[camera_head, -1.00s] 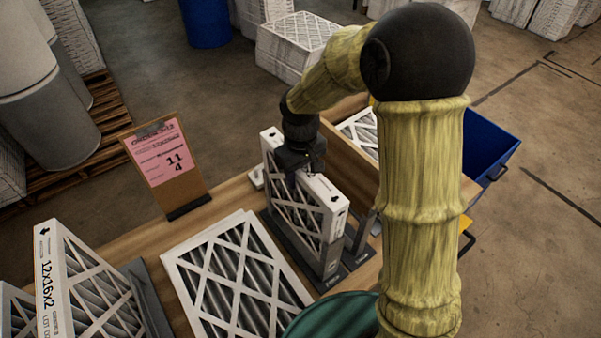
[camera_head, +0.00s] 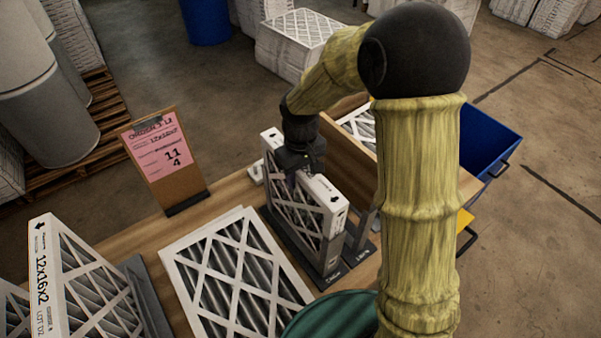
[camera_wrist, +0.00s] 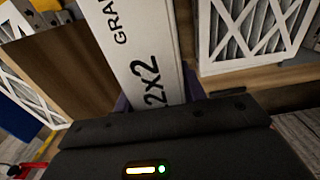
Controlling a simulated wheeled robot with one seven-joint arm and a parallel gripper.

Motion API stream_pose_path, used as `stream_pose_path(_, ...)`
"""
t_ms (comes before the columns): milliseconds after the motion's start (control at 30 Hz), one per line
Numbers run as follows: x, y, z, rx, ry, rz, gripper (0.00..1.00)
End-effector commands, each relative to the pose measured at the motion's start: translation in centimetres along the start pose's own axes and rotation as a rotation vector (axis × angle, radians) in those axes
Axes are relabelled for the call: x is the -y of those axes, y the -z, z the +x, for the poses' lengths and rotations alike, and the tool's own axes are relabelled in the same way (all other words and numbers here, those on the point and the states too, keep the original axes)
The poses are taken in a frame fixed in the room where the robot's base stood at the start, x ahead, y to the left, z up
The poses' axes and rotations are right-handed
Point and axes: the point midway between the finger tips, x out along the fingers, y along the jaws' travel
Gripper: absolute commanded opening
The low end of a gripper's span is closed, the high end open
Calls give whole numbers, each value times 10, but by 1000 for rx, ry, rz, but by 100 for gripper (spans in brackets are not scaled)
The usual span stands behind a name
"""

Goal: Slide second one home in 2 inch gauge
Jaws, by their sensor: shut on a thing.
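My gripper (camera_head: 300,168) is shut on the top edge of a white boxed filter (camera_head: 333,195) with a lattice face. The filter stands on edge, roughly upright, in the left slot of a dark grey gauge (camera_head: 333,282) on the bench. The slot labels are too small to read, and I cannot tell whether the filter touches the slot floor. In the wrist view the filter's printed white edge (camera_wrist: 140,45) runs up between my fingers, with "2x2" readable. My gripper's dark body (camera_wrist: 165,135) fills the bottom of that view.
A filter (camera_head: 235,275) lies flat on the bench, left of the gauge. A filter marked 12x16x2 (camera_head: 40,262) stands in a grey holder further left. A clipboard with a pink sheet (camera_head: 165,155) stands behind. A wooden box (camera_head: 345,150) and blue bin (camera_head: 490,150) are at right.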

Motion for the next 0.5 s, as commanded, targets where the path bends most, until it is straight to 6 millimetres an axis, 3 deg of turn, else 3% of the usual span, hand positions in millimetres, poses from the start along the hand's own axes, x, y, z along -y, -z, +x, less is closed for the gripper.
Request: stream_pose_path(500, 0, 0, 14, 0, 0, 0, 2)
